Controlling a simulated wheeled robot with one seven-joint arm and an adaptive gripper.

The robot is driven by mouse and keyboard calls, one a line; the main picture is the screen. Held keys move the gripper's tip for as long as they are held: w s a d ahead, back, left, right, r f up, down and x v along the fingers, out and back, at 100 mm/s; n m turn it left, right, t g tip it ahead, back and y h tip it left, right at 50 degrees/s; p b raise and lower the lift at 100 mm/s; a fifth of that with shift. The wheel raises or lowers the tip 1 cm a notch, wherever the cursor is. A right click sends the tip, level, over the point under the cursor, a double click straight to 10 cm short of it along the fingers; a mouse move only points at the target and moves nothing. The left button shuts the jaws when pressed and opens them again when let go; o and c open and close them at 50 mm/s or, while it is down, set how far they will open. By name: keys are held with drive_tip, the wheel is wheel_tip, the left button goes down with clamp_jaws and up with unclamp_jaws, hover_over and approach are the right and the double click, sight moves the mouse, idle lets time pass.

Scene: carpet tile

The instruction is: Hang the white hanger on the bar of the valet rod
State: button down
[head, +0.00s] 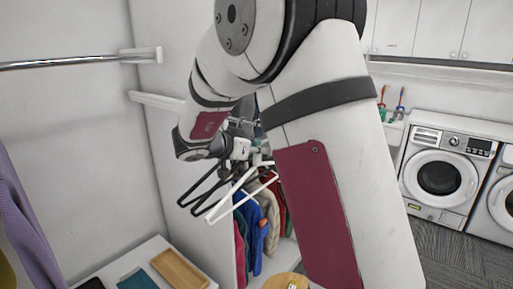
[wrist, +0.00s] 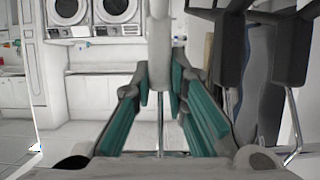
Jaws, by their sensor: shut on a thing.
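The white hanger (head: 243,197) hangs tilted below my gripper (head: 246,150) in the head view. In the wrist view its white body (wrist: 159,50) lies between the teal-padded fingers of my gripper (wrist: 160,80), which are shut on it. A thin metal piece, apparently its hook (wrist: 160,125), runs between the fingers toward the camera. Black hangers (head: 203,188) are just left of the white one, and dark hangers (wrist: 231,50) fill the right of the wrist view. I cannot make out the valet rod's bar for sure; my arm covers much of that area.
A chrome closet rod (head: 70,62) ends in a white wall bracket at upper left. Coloured clothes (head: 262,220) hang behind the hangers. A purple garment (head: 25,215) hangs at left. A wooden tray (head: 180,268) lies on a white surface below. Washing machines (head: 440,175) stand at right.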

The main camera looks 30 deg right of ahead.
drive_tip(key=c, duration=1.5)
unclamp_jaws()
drive_tip(key=shift+a, duration=0.15)
